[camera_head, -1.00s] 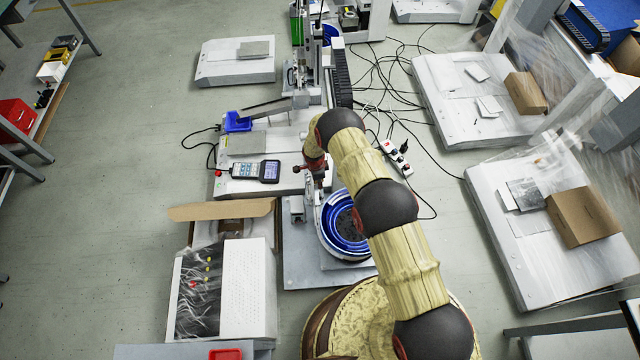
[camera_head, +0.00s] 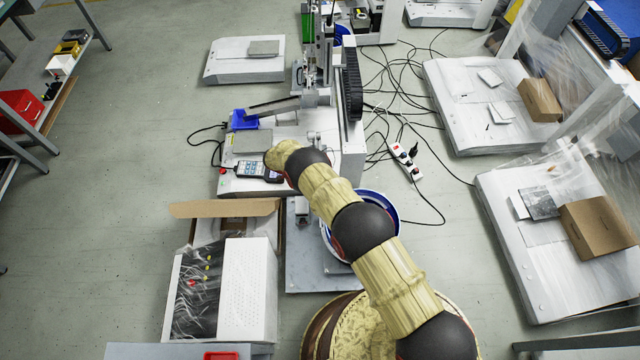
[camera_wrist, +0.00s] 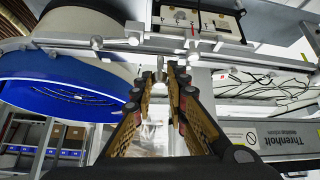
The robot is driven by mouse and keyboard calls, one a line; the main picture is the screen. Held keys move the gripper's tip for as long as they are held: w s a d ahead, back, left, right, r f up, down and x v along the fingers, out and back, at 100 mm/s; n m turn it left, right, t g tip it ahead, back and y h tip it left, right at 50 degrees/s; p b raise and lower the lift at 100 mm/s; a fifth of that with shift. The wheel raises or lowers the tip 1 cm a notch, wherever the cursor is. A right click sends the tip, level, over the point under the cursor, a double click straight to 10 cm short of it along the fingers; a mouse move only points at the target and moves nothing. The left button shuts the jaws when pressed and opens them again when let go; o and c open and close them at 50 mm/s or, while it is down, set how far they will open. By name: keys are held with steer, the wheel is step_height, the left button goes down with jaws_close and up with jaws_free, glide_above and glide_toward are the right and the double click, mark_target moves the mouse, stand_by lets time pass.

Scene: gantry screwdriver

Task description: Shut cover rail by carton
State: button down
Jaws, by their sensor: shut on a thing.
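My gripper (camera_wrist: 160,78) fills the lower middle of the wrist view. Its two fingers are close together around a small silver knob (camera_wrist: 160,66) by a pale metal rail (camera_wrist: 110,45) that runs across the view. I cannot tell for certain whether this rail is the cover rail. In the head view my forearm reaches over the screwdriver station, and it hides the gripper and what it holds. An open brown carton (camera_head: 225,208) with a raised flap stands left of the station's base plate. Closed cartons (camera_head: 595,226) sit on the white machines at right.
A blue-rimmed bowl feeder (camera_head: 385,207) is partly behind my arm; its blue ring (camera_wrist: 60,85) shows at left in the wrist view. A handheld controller (camera_head: 258,171) lies beside the arm's end. Loose cables and a power strip (camera_head: 404,160) lie on the floor at right.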

stand_by(0.4)
steer(key=c, duration=1.8)
jaws_free()
steer(key=shift+o, duration=0.2)
steer(key=shift+a, duration=0.1)
steer(key=v, duration=1.1)
steer(key=shift+a+r, duration=0.2)
steer(key=shift+a, duration=0.25)
